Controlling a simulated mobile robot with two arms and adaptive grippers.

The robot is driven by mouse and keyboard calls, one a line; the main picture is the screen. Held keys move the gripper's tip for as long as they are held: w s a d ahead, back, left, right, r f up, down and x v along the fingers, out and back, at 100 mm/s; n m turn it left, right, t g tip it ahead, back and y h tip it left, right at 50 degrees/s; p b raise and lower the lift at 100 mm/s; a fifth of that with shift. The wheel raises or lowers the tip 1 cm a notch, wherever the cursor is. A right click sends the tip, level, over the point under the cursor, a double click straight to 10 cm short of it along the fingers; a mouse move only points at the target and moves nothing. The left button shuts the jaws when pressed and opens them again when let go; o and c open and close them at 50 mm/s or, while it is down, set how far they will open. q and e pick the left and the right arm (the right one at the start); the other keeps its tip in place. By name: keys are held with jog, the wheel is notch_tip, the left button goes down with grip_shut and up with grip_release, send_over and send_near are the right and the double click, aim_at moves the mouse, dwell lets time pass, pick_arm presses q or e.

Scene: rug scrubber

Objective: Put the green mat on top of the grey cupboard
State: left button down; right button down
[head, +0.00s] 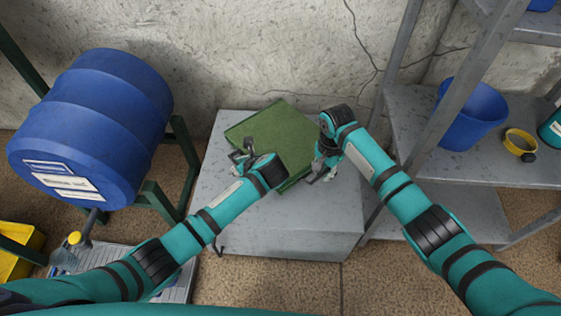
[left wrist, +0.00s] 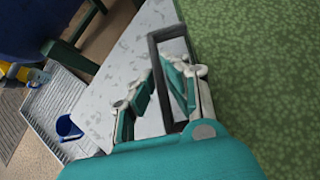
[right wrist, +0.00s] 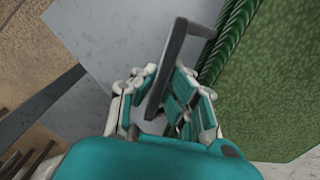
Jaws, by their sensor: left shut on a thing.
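The green mat (head: 275,142) is a thick, flat slab turned at an angle over the top of the grey cupboard (head: 285,228). I cannot tell whether it rests flat there or is slightly raised. Dark handles stick out from its sides. My left gripper (head: 243,160) is at the mat's left side, shut on a dark handle (left wrist: 154,40). My right gripper (head: 325,165) is at the mat's right side, its fingers apart with the other dark handle (right wrist: 172,60) between them. The mat also shows in the left wrist view (left wrist: 255,75) and right wrist view (right wrist: 275,85).
A blue barrel (head: 90,125) on a green stand is at the left. A grey shelf (head: 410,115) with a blue bucket (head: 470,115) and yellow tape roll (head: 520,142) stands at the right. A cracked wall (head: 235,50) is behind. The cupboard top's front is bare.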

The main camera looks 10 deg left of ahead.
pick_arm(q)
jog(key=shift+a+f, duration=0.15)
jog(key=shift+a, duration=0.2)
pick_arm(e)
jog(key=shift+d+f, duration=0.25)
jog(key=shift+d, duration=0.1)
